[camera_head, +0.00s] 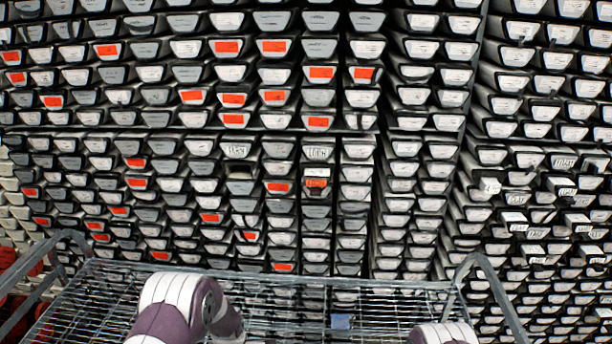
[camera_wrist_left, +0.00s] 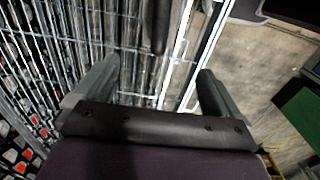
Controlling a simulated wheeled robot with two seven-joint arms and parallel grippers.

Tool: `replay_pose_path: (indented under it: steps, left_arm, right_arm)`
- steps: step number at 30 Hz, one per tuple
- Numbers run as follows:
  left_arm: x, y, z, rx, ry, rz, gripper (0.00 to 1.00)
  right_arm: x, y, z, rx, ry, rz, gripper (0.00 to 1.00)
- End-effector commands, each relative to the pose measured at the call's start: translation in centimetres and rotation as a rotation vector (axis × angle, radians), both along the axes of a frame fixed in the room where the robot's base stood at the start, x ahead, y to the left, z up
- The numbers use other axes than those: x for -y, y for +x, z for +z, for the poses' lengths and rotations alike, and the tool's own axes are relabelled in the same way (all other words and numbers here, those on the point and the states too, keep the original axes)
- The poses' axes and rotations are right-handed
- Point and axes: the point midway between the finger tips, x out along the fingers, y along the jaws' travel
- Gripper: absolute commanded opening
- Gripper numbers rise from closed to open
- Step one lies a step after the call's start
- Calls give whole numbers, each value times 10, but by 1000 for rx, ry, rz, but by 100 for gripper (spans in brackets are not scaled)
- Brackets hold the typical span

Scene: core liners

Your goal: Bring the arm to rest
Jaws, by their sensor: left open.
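My left gripper (camera_wrist_left: 158,75) shows in the left wrist view with its two fingers wide apart and nothing between them. Behind it are the metal wires of a rack or cart and, to the right, bare floor. In the head view my left arm (camera_head: 180,308) comes up at the bottom left, but its gripper is out of sight. Only a piece of my right arm (camera_head: 443,334) shows at the bottom edge, and its gripper is not visible.
A wall of stacked core liners (camera_head: 318,122), some with orange labels, fills the head view. A wire cart (camera_head: 290,300) with side handles stands in front, with a small blue item (camera_head: 341,321) at it. The left wrist view shows concrete floor (camera_wrist_left: 265,65) and a green object (camera_wrist_left: 303,115).

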Motion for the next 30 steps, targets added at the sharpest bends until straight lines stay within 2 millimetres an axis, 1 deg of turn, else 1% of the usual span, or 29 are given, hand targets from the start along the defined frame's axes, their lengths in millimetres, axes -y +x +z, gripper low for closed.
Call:
replay_pose_path:
  steps: [1,2,3,5,6,8,9,12,14,15,17,18,20,30]
  left_arm:
    - [-1,-19,-5,-44,-1,-144,98]
    - [-2,-31,-3,-68,-6,-258,98]
    - [-2,-45,5,-90,-16,-425,98]
    - [-4,-65,21,-105,-34,-688,98]
    - [-5,-79,36,-105,-46,-865,98]
    - [-8,-102,60,-93,-58,-1119,98]
    - [-9,-119,74,-79,-59,-1264,98]
    - [-13,-160,102,-33,-36,-1503,98]
    - [-14,-177,112,-2,-9,-1550,98]
    - [-15,-185,117,21,11,-1546,98]
    - [-16,-187,124,59,46,-1540,98]
    - [-16,-184,129,85,71,-1538,98]
    - [-16,-180,132,105,89,-1535,98]
    - [-16,-180,135,101,85,-1533,98]
  right_arm:
    - [0,-27,-14,-136,78,-95,0]
    - [0,-40,-18,-225,135,-178,0]
    - [0,-52,-17,-338,206,-306,0]
    - [0,-64,-7,-487,295,-523,0]
    - [-1,-71,8,-572,340,-679,0]
    - [-1,-83,39,-670,386,-910,0]
    - [-1,-91,62,-708,406,-1044,0]
    - [-2,-111,113,-728,444,-1263,0]
    - [-2,-115,134,-700,473,-1295,0]
    - [-2,-113,145,-668,498,-1280,0]
    - [-2,-102,158,-600,548,-1249,0]
    - [-3,-94,164,-566,574,-1234,0]
    - [-3,-90,167,-548,586,-1226,0]
    - [-3,-90,170,-552,583,-1225,0]
